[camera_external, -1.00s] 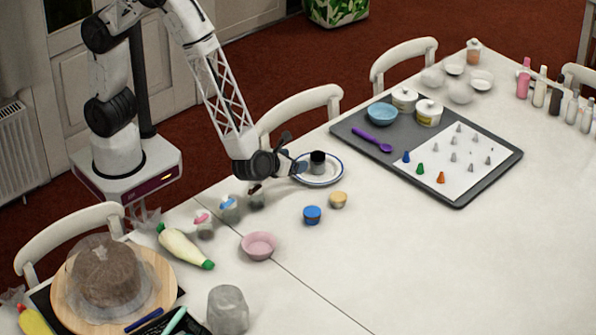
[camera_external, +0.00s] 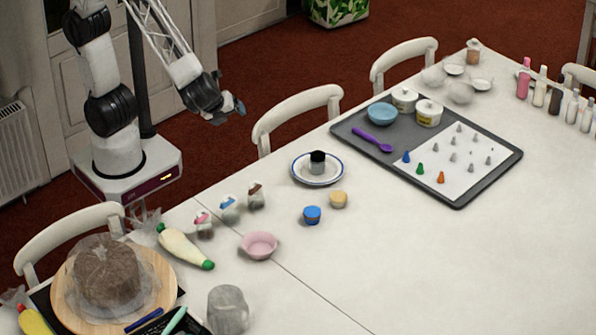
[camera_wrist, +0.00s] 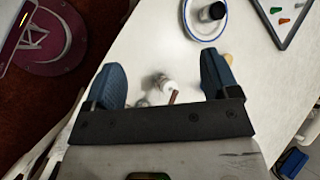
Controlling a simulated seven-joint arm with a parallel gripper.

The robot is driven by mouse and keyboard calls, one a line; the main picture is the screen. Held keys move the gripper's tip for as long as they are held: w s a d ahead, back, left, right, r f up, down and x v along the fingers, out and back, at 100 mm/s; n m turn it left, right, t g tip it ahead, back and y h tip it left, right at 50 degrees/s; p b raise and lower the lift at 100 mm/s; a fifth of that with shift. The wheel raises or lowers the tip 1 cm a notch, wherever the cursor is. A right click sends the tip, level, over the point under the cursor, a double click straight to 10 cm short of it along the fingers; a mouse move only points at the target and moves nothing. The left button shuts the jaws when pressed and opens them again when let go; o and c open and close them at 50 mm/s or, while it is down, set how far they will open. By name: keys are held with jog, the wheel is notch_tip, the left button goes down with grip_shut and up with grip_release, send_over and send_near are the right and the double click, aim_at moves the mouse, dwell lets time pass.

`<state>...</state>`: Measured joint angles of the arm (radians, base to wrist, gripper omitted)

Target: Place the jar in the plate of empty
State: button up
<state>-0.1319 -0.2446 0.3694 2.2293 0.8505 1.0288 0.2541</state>
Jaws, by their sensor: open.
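The jar (camera_external: 317,164), small with a dark lid and a greyish body, stands upright on the white plate with a blue rim (camera_external: 334,176). In the wrist view, the jar (camera_wrist: 212,12) and the plate (camera_wrist: 194,26) are at the top, partly cut off by the frame edge. My gripper (camera_external: 230,109) is up and to the left of the plate in the external view, clear of the table.
Several small topped jars (camera_external: 228,208) stand left of the plate. A blue cup (camera_external: 312,215), a yellowish cup (camera_external: 338,200) and a pink bowl (camera_external: 259,245) lie in front. A grey tray (camera_external: 462,197) is to the right. Chairs (camera_external: 300,105) line the back edge.

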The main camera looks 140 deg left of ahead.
jog(key=s+d+r+n+t+h, duration=0.2)
jog(key=s+d+r+n+h, duration=0.1)
jog(key=s+d, duration=0.5)
jog(key=s+d+r+n+t+h, duration=0.2)
jog(key=s+d+r+n+h, duration=0.2)
jog(key=s+d+r, duration=0.3)
jog(key=s+d+h, duration=0.1)
jog(key=d, duration=0.2)
jog(key=shift+s, duration=0.25)
dwell(0.5)
